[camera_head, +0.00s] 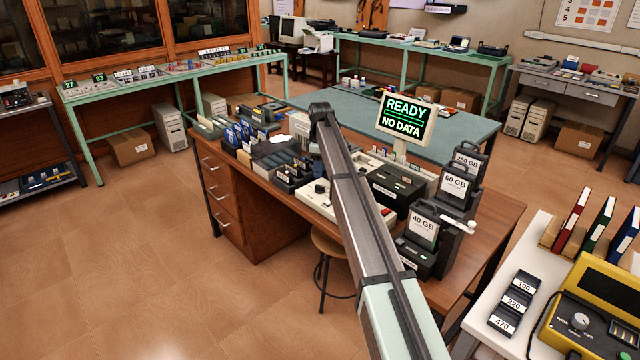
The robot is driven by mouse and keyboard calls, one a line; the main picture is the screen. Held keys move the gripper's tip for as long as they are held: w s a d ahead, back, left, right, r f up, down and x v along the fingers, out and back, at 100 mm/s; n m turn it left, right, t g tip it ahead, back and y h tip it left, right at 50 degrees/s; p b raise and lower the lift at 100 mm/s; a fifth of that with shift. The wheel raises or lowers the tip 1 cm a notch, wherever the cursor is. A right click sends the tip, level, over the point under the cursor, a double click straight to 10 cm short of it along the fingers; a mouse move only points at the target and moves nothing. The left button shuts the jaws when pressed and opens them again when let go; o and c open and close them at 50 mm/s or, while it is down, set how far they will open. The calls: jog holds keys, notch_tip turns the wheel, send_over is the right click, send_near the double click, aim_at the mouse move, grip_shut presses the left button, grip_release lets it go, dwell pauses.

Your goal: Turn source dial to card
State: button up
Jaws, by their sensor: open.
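A pale control panel (315,203) lies on the wooden desk, partly covered by my arm. A dark round knob with a light base (320,187) stands on it, just left of my arm. Its labels and pointer are too small to read, so I cannot tell whether it is the source dial or where it points. Another knob (579,321) sits on the yellow device at the lower right. A monitor (407,121) reads "READY NO DATA". My arm reaches from the bottom edge to above the desk. My gripper does not show; its relation to the knob is hidden.
Card racks (242,133) and dark slotted holders (290,172) stand on the desk left of my arm. Upright drives labelled 40 GB (423,228), 60 GB (456,187) and 250 GB (468,162) stand on the right. A stool (328,243) is below the front edge.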

aim_at(320, 188)
notch_tip(320, 188, down, 6)
jog(key=shift+f, duration=0.25)
jog(key=shift+c, duration=0.4)
grip_shut()
